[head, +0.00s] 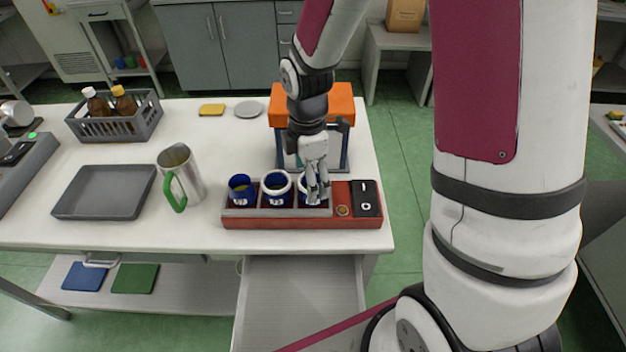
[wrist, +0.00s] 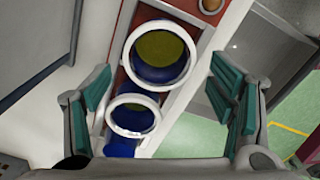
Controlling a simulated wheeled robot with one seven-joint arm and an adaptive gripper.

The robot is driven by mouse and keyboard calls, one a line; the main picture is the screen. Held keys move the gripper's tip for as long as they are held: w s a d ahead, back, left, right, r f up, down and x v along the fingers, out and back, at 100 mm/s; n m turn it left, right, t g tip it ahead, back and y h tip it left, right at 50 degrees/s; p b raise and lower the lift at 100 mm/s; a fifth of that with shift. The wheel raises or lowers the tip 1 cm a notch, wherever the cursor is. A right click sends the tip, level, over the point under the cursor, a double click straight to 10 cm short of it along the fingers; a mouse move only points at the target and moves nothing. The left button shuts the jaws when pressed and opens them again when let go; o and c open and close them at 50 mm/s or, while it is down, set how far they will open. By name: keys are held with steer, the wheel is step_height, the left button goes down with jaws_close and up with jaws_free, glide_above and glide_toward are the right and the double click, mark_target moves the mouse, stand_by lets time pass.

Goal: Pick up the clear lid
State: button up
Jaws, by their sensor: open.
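Three blue cups stand in a row in a red rack (head: 290,222). The left cup (head: 241,190) has no white ring on top. The middle cup (head: 277,190) and the right cup (head: 312,200) each carry a white ring with a see-through middle, which looks like a clear lid; the right one's ring (wrist: 187,75) and the middle one's ring (wrist: 154,128) show in the wrist view, with yellow-green contents visible inside. My gripper (head: 316,188) is over the right cup and partly hides it. Its fingers are open, spread either side of the rings in the wrist view (wrist: 160,78).
An orange-topped stand (head: 342,105) is close behind my gripper. A steel jug (head: 182,172) with a green handle and a grey tray (head: 104,191) stand to the left. A bottle crate (head: 116,124) is at back left. An open drawer (head: 300,300) juts out below.

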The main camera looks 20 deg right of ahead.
steer(key=c, duration=1)
steer(key=shift+r, duration=0.2)
